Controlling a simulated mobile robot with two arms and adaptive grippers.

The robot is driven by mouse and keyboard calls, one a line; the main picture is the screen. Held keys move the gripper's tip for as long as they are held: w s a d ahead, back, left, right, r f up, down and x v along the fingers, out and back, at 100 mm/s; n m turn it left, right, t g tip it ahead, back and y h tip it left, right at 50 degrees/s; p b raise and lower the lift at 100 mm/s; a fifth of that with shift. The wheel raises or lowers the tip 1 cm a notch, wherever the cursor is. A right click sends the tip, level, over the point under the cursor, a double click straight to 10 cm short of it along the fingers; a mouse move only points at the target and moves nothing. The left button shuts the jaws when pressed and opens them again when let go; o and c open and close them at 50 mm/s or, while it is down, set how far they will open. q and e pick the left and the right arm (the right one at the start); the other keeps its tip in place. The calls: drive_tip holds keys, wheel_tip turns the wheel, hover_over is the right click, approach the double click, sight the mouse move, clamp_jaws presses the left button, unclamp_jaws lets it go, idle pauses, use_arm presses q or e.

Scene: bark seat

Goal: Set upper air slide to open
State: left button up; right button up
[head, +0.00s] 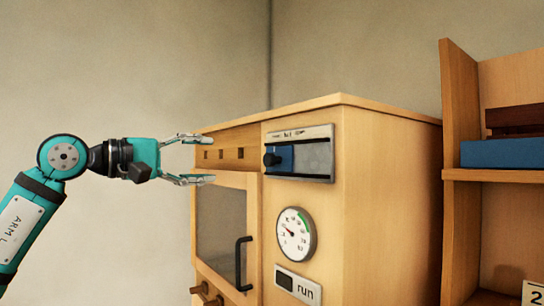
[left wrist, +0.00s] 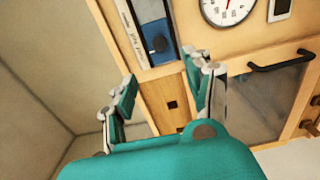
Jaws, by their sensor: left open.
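The upper air slide (head: 312,154) is a dark track in a grey frame near the top of the wooden cabinet's front. Its blue plate with a dark round knob (head: 271,159) sits at the left end of the track. In the left wrist view the knob (left wrist: 159,43) shows on the blue plate, beyond the fingers. My left gripper (head: 212,160) is open and empty, to the left of the knob and apart from it, with its fingers in front of the panel with square holes. The label above the slide is too small to read. My right gripper is not in view.
A glass door with a black handle (head: 243,263) is at the lower left. A wooden shelf (head: 492,174) with a blue item stands at the right.

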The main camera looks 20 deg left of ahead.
use_arm(q)
drive_tip(key=p, duration=0.2)
approach(266, 160)
drive_tip(key=p+x, duration=0.4)
drive_tip(key=x, duration=0.6)
drive_tip(key=shift+r, duration=0.1)
drive_tip(key=shift+w+d, duration=0.25)
drive_tip(key=shift+w, duration=0.1)
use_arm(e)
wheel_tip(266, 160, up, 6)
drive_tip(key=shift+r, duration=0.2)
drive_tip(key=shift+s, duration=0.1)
use_arm(q)
clamp_jaws()
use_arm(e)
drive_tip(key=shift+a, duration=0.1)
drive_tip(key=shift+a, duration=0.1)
